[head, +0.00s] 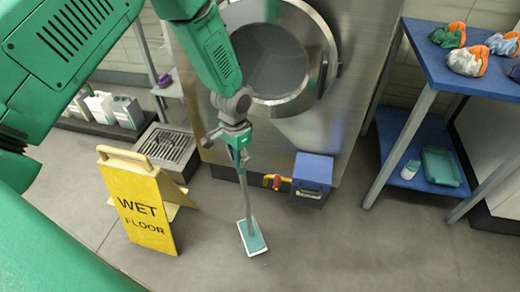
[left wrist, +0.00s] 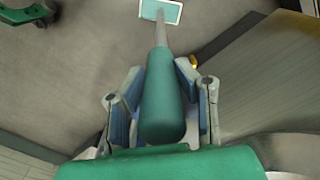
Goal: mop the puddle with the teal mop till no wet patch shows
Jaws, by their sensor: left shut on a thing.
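The teal mop has a flat white-edged head (head: 252,237) lying on the grey floor and a thin pole rising to a thick teal grip. My left gripper (head: 236,137) is shut on this grip, in front of the steel machine. In the left wrist view the mop's grip (left wrist: 166,95) stands between the two fingers of my left gripper (left wrist: 163,108), and the mop head shows at the top edge. I cannot make out a clear puddle or wet patch on the floor; the mop head covers a little of it. My right gripper is not in view.
A yellow wet floor sign (head: 143,205) stands left of the mop. A blue box (head: 312,172) and a red-yellow object (head: 277,181) sit at the machine's base. A blue shelf table (head: 450,70) stands right. The floor in front is open.

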